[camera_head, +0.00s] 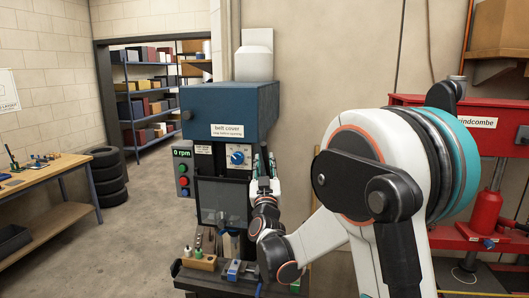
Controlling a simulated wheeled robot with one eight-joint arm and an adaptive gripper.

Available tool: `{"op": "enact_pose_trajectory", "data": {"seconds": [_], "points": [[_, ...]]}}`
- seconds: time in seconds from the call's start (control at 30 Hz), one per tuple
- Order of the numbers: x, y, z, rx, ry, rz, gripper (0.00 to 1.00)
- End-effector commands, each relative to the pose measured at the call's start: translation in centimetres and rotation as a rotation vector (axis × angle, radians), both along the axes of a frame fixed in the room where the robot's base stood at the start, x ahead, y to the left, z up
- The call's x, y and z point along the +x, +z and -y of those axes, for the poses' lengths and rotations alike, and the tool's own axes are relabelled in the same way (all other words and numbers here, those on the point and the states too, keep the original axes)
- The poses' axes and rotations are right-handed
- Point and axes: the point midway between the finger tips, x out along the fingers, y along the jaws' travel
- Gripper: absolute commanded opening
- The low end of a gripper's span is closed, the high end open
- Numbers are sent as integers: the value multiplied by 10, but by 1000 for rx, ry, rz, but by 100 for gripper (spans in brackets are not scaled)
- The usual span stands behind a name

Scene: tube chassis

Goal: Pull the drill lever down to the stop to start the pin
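The drill press stands in the middle of the view, with a blue belt cover (230,105) on top and a dark body below. Its control box (183,173) reads 0 rpm above a green and a red button. A dial (238,156) sits on the front. A see-through guard (222,203) hangs below it. My gripper (265,165) points up at the right side of the drill head. I cannot tell whether its fingers are open or touch anything. I cannot make out the drill lever; my gripper and arm cover that side. The pin is not clearly visible.
A wooden block (199,262) with small items and a small blue vise (234,271) stand on the drill's table. A red press (485,213) stands at the right behind my arm. A workbench (45,175) and stacked tyres (108,175) are at the left. The floor between is clear.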

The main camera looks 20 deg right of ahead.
Motion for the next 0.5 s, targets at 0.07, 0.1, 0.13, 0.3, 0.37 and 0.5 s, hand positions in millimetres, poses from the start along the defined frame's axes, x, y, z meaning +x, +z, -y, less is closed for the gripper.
{"op": "enact_pose_trajectory", "data": {"seconds": [0.07, 0.1, 0.13, 0.3, 0.37, 0.5], "points": [[15, 7, 5, 0, -2, 0, 26], [21, 9, 7, 0, -2, 0, 26], [25, 11, 9, 1, -2, 0, 26], [45, 20, 14, -1, -1, 0, 26], [49, 21, 15, 0, -1, 0, 26], [55, 24, 17, 1, 0, 0, 26]]}}
